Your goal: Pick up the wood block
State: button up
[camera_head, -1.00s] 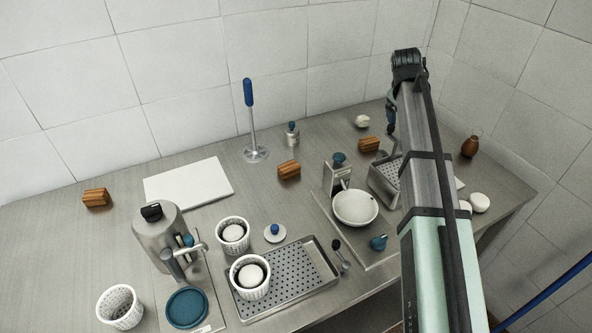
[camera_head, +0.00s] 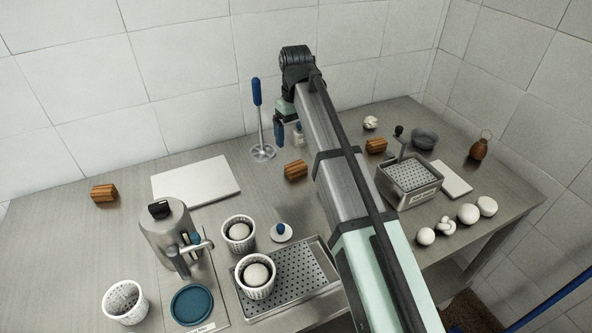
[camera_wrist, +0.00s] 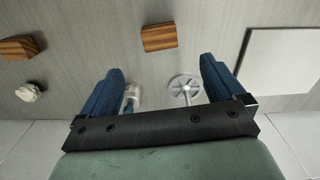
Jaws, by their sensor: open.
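Three striped brown wood blocks lie on the steel table: one at the far left (camera_head: 103,193), one in the middle (camera_head: 295,170), and one farther right (camera_head: 376,146). My gripper (camera_head: 283,130) is above the back of the table, beyond the middle block and apart from it. In the wrist view my gripper (camera_wrist: 160,76) is open and empty, with blue fingers spread wide. The middle block also shows there (camera_wrist: 159,36), just beyond the fingertips and roughly centred between them. The right block shows at the left edge of the wrist view (camera_wrist: 18,47).
A blue-handled stand (camera_head: 262,152) and a small bottle (camera_head: 298,138) are close to my gripper. A white board (camera_head: 196,181) lies left of the middle block. A perforated basket box (camera_head: 410,180) stands right of my arm. White perforated cups (camera_head: 238,232) stand in front.

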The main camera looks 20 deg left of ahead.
aim_at(296, 166)
jog(key=shift+d+f, duration=0.1)
jog(key=shift+f, duration=6.25)
jog(key=c, duration=1)
jog(key=shift+c, duration=0.2)
